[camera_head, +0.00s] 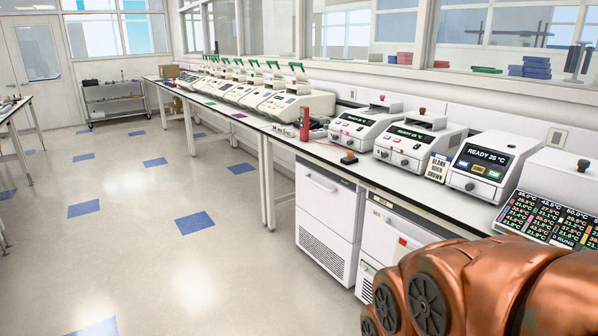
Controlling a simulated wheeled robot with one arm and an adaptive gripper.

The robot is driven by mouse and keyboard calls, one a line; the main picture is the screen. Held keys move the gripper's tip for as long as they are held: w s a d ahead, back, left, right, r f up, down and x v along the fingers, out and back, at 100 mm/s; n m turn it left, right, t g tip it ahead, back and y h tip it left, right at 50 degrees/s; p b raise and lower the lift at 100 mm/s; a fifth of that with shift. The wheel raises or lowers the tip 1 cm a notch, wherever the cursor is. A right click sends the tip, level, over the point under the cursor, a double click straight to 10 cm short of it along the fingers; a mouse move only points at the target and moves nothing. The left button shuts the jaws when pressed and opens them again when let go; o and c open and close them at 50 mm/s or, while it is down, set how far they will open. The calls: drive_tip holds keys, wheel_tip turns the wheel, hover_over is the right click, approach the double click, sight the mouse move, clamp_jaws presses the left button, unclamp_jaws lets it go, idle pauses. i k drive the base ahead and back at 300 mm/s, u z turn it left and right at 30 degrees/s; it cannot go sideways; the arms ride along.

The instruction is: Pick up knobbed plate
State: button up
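I cannot tell for sure which thing is the knobbed plate. A small dark flat piece with a red knob-like top (348,158) lies on the bench in front of the nearer cyclers. Knobs also show on top of the cyclers: a pink one (382,98), a brown one (422,111) and a black one (584,163). My copper-coloured arm fills the lower right corner and covers part of the bench front. My gripper is not in view.
The long white bench (330,152) runs along the right wall. A READY cycler (480,163), a colourful temperature screen (548,219), a small sign (437,167) and a red upright block (304,125) stand on it. Cabinets (327,215) sit below. The floor (130,230) at left is clear.

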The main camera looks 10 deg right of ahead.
sight(349, 159)
drive_tip(key=u, duration=0.35)
drive_tip(key=k, duration=0.2)
drive_tip(key=z, duration=1.25)
drive_tip(key=i, duration=1.55)
drive_tip(key=u, duration=0.85)
drive_tip(key=i, duration=0.65)
drive_tip(key=u, duration=0.8)
